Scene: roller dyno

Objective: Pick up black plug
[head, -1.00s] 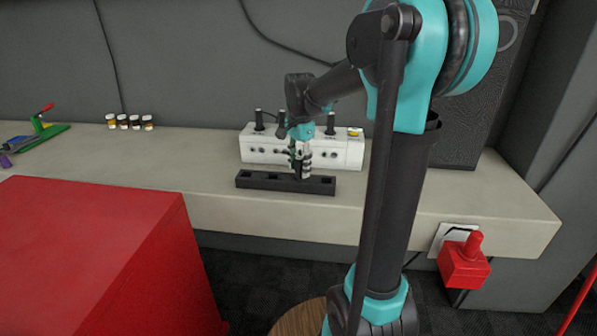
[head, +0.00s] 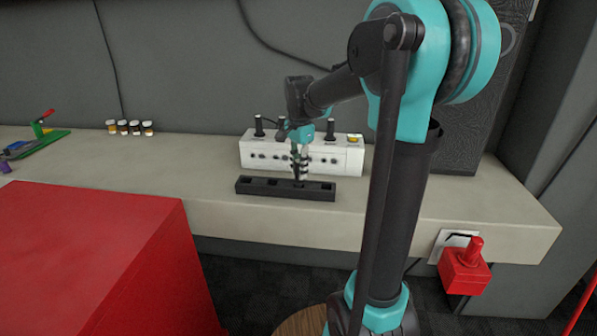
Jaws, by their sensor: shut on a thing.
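My gripper (head: 300,174) points down over the black slotted block (head: 260,186) on the bench. Its fingers are shut on a black plug at one of the slots right of the block's middle. The held plug is small and mostly hidden between the fingers, and I cannot tell whether it still sits in the slot. Two black upright plugs stand on the white socket box, one at the left (head: 258,126) and one at the right (head: 330,128). The white socket box (head: 345,158) has round holes in its front and stands just behind my gripper, partly hidden by it.
Several small jars (head: 129,128) and a green tool with a red handle (head: 42,132) lie to the left on the bench (head: 190,165). A red cabinet (head: 90,245) fills the front left.

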